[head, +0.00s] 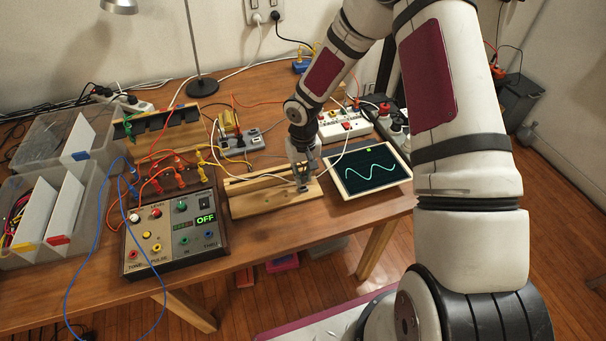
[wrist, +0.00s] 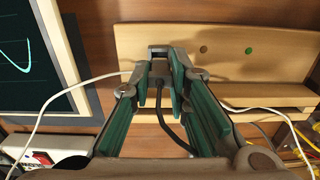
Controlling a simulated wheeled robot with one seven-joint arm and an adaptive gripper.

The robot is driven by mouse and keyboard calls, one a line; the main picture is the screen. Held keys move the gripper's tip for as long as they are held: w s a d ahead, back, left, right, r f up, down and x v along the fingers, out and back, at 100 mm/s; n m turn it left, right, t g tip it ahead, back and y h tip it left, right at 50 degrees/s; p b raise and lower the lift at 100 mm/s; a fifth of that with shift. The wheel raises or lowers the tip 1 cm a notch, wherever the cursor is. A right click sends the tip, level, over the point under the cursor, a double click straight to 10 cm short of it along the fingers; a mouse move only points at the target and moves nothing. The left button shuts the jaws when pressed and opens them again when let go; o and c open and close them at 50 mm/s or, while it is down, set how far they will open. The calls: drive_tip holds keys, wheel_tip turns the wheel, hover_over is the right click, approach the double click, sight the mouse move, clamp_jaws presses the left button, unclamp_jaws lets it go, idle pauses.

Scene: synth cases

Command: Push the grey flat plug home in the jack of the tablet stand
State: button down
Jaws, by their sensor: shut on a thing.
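My gripper (head: 303,184) is low over the right part of the wooden tablet stand (head: 250,203). In the wrist view my gripper (wrist: 160,74) has its green-padded fingers closed on the grey plug (wrist: 158,68), and a dark cable curves back from it. The tip of the plug is at the edge of the stand (wrist: 225,72), near a small dark block between the fingertips. The fingers hide the jack, so I cannot tell how deep the plug sits. The stand's board shows a reddish-brown dot and a green dot.
A tablet (head: 370,172) with a wave trace lies right of the stand. A control box (head: 178,235) reading OFF, with coloured leads, stands left. White cables run on both sides of my gripper. Clear bins (head: 40,215) stand far left.

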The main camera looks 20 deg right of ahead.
sight(303, 175)
drive_tip(key=shift+f+b, duration=0.45)
drive_tip(key=shift+f, duration=0.75)
idle(0.3)
drive_tip(key=c, duration=1.4)
unclamp_jaws()
drive_tip(key=shift+c, duration=0.2)
drive_tip(key=shift+r, duration=0.1)
wheel_tip(303, 175, up, 12)
